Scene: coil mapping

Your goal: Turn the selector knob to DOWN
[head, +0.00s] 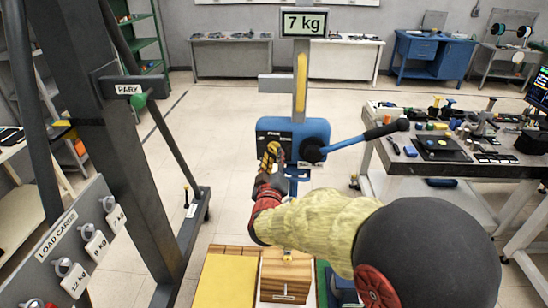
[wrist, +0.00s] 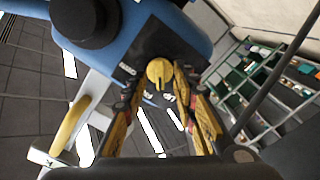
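The selector knob (wrist: 160,72) is a round yellow knob with a dark slot mark, on a black plate (wrist: 178,48) of the blue hoist box (wrist: 185,25). In the wrist view it lies between my gripper's fingertips (wrist: 160,88), which stand apart on either side of it. I see no clear contact. In the head view my yellow-fingered gripper (head: 270,154) is in front of the black plate (head: 286,137) on the blue box (head: 316,131) and hides the knob. White labels on the plate are too small to read.
A blue lever (head: 350,142) with a black grip sticks out right from the box. A "7 kg" sign (head: 303,22) stands above. A grey post with a green "PARK" knob (head: 138,101) and a load cards board (head: 70,250) are left. A cluttered bench (head: 400,165) is right.

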